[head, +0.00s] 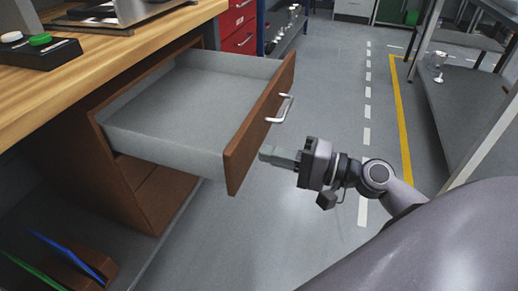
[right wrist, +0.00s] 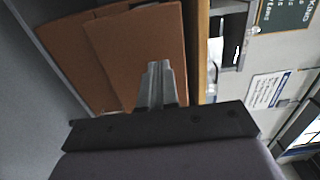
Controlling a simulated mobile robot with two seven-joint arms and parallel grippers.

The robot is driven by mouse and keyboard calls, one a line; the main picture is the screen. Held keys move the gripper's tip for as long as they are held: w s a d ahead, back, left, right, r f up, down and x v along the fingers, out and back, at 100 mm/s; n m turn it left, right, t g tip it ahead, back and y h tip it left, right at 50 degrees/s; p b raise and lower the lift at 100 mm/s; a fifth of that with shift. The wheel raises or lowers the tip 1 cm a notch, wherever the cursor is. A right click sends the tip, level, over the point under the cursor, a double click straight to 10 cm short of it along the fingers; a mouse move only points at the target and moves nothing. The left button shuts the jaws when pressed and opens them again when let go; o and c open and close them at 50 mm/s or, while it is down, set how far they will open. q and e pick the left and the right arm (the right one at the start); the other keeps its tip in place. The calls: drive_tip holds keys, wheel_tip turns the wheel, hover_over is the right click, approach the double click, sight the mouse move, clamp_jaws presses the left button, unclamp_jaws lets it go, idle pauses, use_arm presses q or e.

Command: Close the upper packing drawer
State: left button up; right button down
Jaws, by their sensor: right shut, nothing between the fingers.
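The upper packing drawer (head: 185,105) is pulled well out of the wooden bench and looks empty. Its brown front panel (head: 262,125) carries a silver bar handle (head: 281,108). My right gripper (head: 266,154) is shut and empty, in front of the panel, below the handle and toward the panel's near end. Its fingers point at the panel; I cannot tell whether they touch it. In the right wrist view the shut fingertips (right wrist: 158,68) show against a brown panel (right wrist: 135,40). My left gripper is not in view.
The wooden benchtop (head: 110,60) is above the drawer, with a button box (head: 40,50) on it. A red cabinet (head: 238,25) stands behind. Grey floor (head: 310,215) is open to the right, up to a grey shelf unit (head: 460,100).

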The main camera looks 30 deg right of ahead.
sight(244, 149)
drive_tip(key=shift+x, duration=1.25)
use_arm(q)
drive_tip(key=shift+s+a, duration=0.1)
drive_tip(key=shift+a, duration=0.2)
use_arm(e)
drive_tip(key=shift+w+a, duration=0.2)
